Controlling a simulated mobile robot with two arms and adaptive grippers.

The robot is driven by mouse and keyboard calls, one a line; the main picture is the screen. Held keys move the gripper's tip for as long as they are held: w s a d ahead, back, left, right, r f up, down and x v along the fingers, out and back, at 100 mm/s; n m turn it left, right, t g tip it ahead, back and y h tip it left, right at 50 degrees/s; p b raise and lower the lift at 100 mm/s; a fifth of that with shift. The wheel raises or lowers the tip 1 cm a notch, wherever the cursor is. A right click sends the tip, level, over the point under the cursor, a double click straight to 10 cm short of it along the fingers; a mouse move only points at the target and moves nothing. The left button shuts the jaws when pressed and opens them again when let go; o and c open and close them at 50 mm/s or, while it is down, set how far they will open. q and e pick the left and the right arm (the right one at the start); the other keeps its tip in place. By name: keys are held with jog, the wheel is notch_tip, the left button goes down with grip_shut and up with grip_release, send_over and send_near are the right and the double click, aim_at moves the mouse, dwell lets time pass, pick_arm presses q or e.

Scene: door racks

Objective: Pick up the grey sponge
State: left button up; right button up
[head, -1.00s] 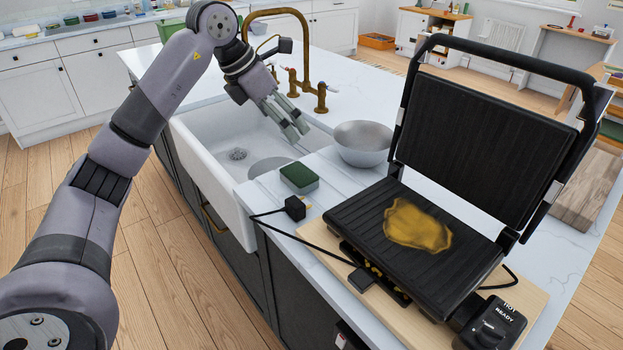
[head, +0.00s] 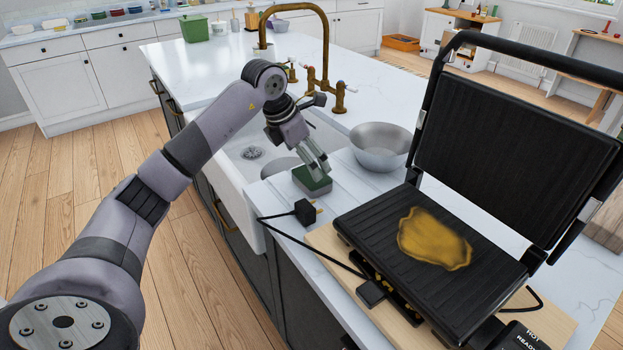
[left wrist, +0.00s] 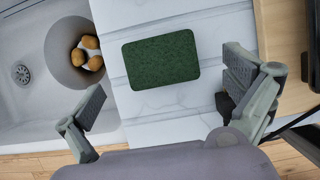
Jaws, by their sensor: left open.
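The sponge (head: 312,181) lies flat on the white counter between the sink and the grill; it has a dark green top and greyer sides. My left gripper (head: 318,170) is over it, pointing down, and partly hides it. In the left wrist view, the sponge (left wrist: 160,60) shows its green face between the two spread fingers of my left gripper (left wrist: 167,77). There is a gap on both sides, and nothing is held. My right gripper is not in view.
A metal bowl (head: 382,147) stands just right of the sponge. A black plug (head: 305,211) and cable lie in front, beside the open grill (head: 430,240). The white sink (head: 240,165) is to the left; a round bowl (left wrist: 62,60) with brown lumps sits in it.

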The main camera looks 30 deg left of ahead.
aim_at(310, 176)
pick_arm(q)
jog(key=shift+f, duration=0.45)
jog(key=x, duration=0.1)
jog(key=p+x, duration=0.1)
jog(key=x, duration=0.1)
jog(key=shift+s+f, duration=0.1)
jog(key=shift+f, duration=0.3)
jog(key=shift+w+f, duration=0.2)
jog(key=shift+f, duration=0.15)
jog(key=c, duration=0.7)
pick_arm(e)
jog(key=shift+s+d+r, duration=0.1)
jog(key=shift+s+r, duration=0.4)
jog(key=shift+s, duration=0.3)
